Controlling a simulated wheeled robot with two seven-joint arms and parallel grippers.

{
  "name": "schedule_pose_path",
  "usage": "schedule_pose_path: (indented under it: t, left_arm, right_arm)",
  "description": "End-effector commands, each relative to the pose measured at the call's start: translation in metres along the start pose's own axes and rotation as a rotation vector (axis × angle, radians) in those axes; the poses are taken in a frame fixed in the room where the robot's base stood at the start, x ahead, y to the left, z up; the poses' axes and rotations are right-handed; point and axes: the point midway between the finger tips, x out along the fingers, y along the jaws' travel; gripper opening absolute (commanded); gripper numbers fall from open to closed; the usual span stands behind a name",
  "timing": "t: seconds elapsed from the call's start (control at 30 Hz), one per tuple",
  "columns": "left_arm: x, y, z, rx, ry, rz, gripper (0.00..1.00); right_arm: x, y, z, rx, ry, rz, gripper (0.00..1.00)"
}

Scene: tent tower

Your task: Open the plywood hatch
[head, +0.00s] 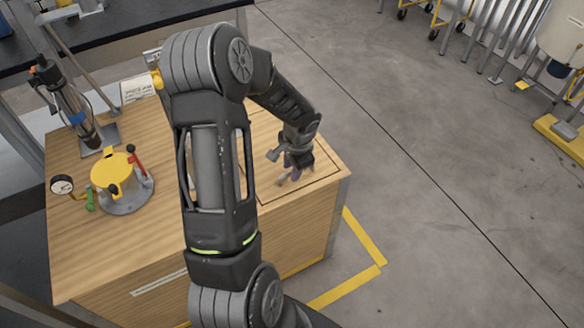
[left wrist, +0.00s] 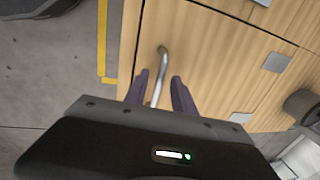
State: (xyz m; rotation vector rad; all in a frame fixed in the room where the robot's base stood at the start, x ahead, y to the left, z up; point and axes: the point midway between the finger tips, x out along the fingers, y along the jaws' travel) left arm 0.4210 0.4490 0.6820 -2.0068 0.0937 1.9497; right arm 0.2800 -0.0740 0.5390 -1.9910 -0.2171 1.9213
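The plywood hatch (head: 264,182) is a flat panel outlined by a dark seam in the top of the wooden box. It looks shut and flush; my arm hides part of it. In the left wrist view the hatch (left wrist: 215,55) carries a curved metal handle (left wrist: 161,62). My left gripper (head: 291,173) is low over the hatch near its right side. In the left wrist view its two purple fingers (left wrist: 160,78) stand on either side of the handle, with gaps visible, so it is open around it. My right gripper is not in view.
A yellow-topped flange device (head: 112,172), a gauge (head: 62,185) and a dark cylinder on a stand (head: 73,108) occupy the box's left side. Yellow floor tape (head: 363,238) borders the box; open floor lies to the right.

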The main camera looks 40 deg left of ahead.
Motion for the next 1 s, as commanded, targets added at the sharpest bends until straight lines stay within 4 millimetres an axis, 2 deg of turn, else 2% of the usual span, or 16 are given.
schedule_pose_path:
  t: [0.03,0.37,1.0]
  left_arm:
    - [-0.0001,0.0001,0.0000,0.000,0.000,0.000,0.26]
    - [-0.0002,0.0001,0.0000,0.000,0.000,0.000,0.00]
    - [-0.0003,0.0002,0.0000,0.000,0.000,0.000,0.00]
  right_arm:
    - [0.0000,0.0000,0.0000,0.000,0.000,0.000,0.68]
    - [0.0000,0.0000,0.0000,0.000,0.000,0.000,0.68]
    - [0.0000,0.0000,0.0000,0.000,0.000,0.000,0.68]
